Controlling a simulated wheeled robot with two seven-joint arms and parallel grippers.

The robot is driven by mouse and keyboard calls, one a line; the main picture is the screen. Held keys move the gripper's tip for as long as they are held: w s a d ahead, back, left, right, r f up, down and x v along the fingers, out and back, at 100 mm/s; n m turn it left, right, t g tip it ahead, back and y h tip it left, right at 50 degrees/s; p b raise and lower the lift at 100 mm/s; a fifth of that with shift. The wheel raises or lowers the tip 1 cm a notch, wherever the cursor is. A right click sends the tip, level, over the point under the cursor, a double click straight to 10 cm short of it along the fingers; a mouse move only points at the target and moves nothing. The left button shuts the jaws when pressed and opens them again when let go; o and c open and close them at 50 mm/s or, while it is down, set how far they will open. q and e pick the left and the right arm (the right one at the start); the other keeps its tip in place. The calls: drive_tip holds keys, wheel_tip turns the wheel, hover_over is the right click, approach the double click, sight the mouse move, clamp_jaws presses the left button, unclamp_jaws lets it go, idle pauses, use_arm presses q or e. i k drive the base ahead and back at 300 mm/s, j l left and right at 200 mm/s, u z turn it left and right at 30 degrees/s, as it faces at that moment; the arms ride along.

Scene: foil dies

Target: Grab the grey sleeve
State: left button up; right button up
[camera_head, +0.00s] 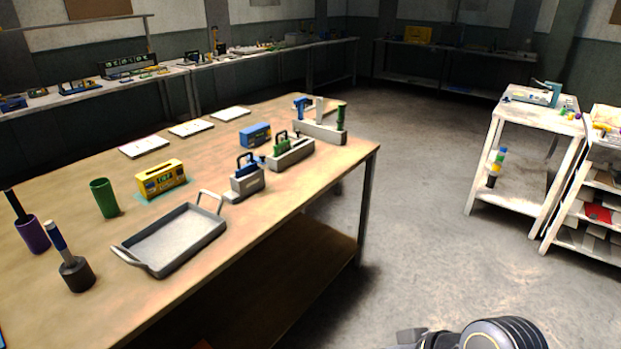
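No single thing is plainly the grey sleeve. A pale grey upright cylinder (319,109) stands in a grey block rack at the far right end of the wooden table, between a blue-topped piece and a green one. A dark grey round piece (77,274) with a blue-handled stem stands at the table's near left; I cannot tell whether it is a sleeve. Neither of my grippers shows clearly; only part of my own arm shows at the bottom right, away from the table.
A grey tray (172,242) with raised handles lies on the wooden table's near edge. A green cup (104,198), a purple cup (33,234), a yellow box (160,178) and a blue box (255,135) stand around it. Open floor (440,215) lies between table and white shelves.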

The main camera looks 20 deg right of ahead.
sight(243, 188)
drive_tip(key=z, duration=0.25)
drive_tip(key=u, duration=0.6)
drive_tip(key=i+l+u, duration=0.15)
drive_tip(key=u, duration=0.25)
drive_tip(key=i+l+u, duration=0.1)
drive_tip(key=l+u, duration=0.35)
drive_tip(key=i+l+u, duration=0.1)
drive_tip(key=l+u, duration=0.7)
drive_tip(key=l, duration=2.15)
drive_tip(key=k, duration=0.05)
